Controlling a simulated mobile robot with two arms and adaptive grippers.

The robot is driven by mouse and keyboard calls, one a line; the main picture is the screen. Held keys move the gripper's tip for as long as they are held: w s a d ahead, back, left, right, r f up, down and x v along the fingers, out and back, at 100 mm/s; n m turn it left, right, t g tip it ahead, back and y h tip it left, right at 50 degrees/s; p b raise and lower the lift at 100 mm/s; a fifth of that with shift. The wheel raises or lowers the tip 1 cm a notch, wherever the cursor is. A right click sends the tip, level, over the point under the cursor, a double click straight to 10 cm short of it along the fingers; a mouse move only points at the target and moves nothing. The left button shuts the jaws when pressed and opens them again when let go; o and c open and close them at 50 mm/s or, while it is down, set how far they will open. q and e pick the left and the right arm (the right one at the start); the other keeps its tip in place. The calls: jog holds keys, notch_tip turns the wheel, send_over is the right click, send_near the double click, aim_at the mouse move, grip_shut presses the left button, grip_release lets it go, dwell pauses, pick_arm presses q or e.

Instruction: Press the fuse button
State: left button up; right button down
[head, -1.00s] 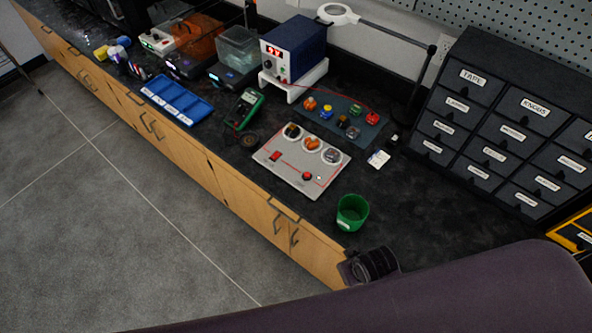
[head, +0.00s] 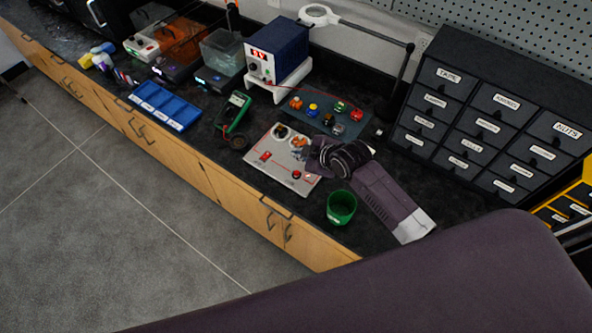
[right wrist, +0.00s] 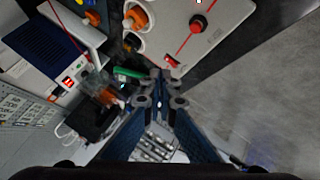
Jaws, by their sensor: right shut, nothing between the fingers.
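A light grey control panel (head: 262,172) lies on the dark bench, with red line markings and round wells holding knobs along its far edge. A round red button (head: 296,174) sits near its front right and a red rocker switch (head: 265,156) at its left. Both the button (right wrist: 196,26) and the switch (right wrist: 172,62) show in the right wrist view. No label naming the fuse shows legibly. My right gripper (right wrist: 160,92) is shut and empty. In the head view it hangs over the panel's right side, beyond the button and hiding a well. My left gripper is out of view.
A green cup (head: 342,207) stands in front of my right forearm. A dark tray of coloured knobs (head: 351,128) and a blue power supply (head: 279,50) are behind the panel. A green multimeter (head: 233,112) lies left. Labelled drawers (head: 490,125) stand right.

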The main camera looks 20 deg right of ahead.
aim_at(298, 174)
jog(key=shift+w+r, duration=0.2)
jog(key=shift+w, duration=0.05)
notch_tip(298, 174, down, 3)
jog(key=shift+f, duration=0.1)
notch_tip(298, 174, down, 4)
jog(key=b, duration=0.3)
jog(key=shift+f+b, duration=0.85)
dwell(0.9)
jog(key=shift+f, duration=0.4)
